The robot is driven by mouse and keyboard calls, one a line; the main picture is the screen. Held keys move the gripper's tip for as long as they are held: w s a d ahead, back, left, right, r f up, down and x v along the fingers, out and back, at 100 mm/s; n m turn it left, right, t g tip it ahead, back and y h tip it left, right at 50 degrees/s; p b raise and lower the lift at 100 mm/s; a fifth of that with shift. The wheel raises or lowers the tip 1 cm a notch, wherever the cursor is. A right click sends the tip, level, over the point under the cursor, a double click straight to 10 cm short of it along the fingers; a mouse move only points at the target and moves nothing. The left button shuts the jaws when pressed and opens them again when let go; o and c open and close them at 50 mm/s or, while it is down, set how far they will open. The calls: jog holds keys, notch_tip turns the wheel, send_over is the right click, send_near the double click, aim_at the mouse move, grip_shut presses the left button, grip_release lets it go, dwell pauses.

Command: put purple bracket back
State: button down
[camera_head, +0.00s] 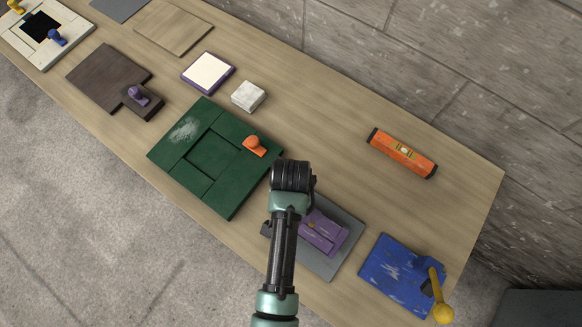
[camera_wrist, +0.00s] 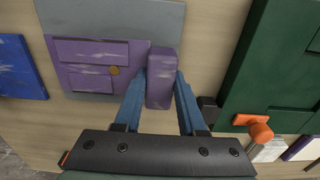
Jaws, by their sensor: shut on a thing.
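My gripper (camera_wrist: 161,76) is shut on the purple bracket (camera_wrist: 160,88), a plain upright purple block between its two blue fingers in the wrist view. Just left of it, a purple panel (camera_wrist: 92,52) with scuffed patches and a small brass-coloured knob (camera_wrist: 114,71) lies on a grey plate (camera_wrist: 120,17). The bracket is at the panel's right edge; I cannot tell whether it touches the panel or plate. In the head view, the panel (camera_head: 325,232) and grey plate (camera_head: 343,251) are partly behind my arm, which hides the gripper and bracket.
A green frame (camera_head: 232,197) with an orange knob (camera_head: 255,146) lies to the left. A blue plate (camera_head: 390,272) with a yellow handle (camera_head: 440,305) lies right. An orange spirit level (camera_head: 402,153) lies behind. The table between level and green frame is clear.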

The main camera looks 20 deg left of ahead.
jog(key=shift+f, duration=1.3)
jog(key=shift+f, duration=0.15)
jog(key=shift+c, duration=2.4)
grip_release()
